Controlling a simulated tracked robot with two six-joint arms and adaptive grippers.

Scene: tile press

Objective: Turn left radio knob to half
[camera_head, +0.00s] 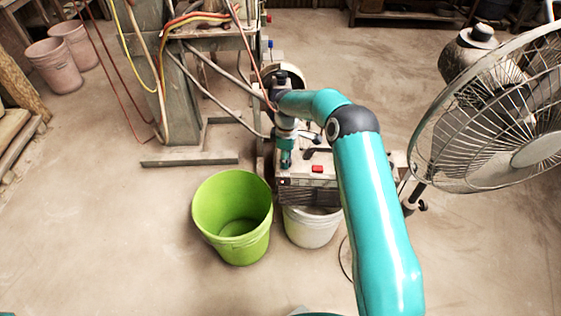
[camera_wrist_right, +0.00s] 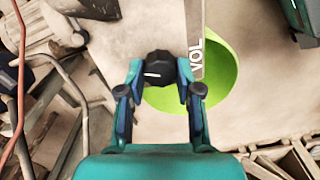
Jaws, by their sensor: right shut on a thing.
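In the right wrist view my right gripper (camera_wrist_right: 159,80) is shut on a black knob (camera_wrist_right: 159,65), with one finger on each side. A short white mark on the knob lies almost level, left of its middle. Beside the knob is a grey strip (camera_wrist_right: 197,45) lettered VOL. In the head view my right gripper (camera_head: 286,158) points down beside a grey boxy device (camera_head: 312,185) with a red part on top. The knob is hidden there, and I cannot make out a second knob. My left gripper is out of view.
A green bucket (camera_head: 232,243) and a white bucket (camera_head: 311,228) stand in front of the device. A large fan (camera_head: 500,120) is at the right. A metal machine stand (camera_head: 180,100) with hoses is behind on the left. The floor at front left is clear.

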